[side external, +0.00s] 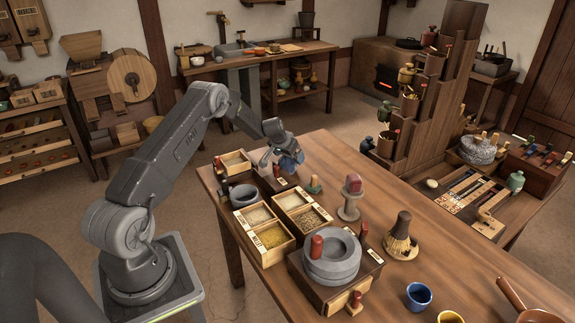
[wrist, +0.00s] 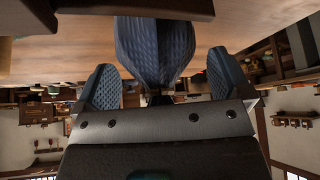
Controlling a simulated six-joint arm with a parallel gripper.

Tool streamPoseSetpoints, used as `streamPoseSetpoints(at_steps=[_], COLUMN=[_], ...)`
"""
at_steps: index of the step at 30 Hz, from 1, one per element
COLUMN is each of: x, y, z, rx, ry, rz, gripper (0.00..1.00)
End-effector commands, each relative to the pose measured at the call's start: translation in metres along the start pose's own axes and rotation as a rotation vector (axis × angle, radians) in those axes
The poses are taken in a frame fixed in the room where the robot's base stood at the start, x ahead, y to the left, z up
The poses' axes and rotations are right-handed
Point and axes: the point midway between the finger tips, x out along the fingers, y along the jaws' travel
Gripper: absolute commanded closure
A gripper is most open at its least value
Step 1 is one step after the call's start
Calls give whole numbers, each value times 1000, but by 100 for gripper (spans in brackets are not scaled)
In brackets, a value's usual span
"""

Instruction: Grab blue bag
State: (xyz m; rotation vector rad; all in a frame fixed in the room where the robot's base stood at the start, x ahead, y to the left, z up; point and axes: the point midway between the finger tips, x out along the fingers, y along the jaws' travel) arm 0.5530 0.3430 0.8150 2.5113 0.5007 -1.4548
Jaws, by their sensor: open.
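A blue woven cloth bag (wrist: 155,48) hangs down large at the top middle of the wrist view. In the side external view the blue bag (side external: 291,158) shows small at the far left part of the table, at the end of my arm. My gripper (wrist: 163,66) is open, with one dark blue textured finger on each side of the bag's narrow end. Gaps show between the bag and both fingers. In the side external view my gripper (side external: 268,150) is partly hidden against the bag, and what the bag rests on is unclear.
A small green-based stamp (side external: 314,186) and a pedestal piece (side external: 351,198) stand to the right of the bag.

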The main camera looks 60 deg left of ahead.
Motion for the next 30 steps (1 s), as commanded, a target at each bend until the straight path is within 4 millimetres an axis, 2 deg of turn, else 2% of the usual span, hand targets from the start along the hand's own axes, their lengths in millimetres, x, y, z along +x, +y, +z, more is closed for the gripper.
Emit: streamPoseSetpoints(at_steps=[7, 26, 30], x=[1, 1, 0], y=[0, 0, 0], z=[0, 0, -1], rx=[0, 0, 0], ry=[0, 0, 2], rz=[0, 0, -1], gripper=[5, 66, 67])
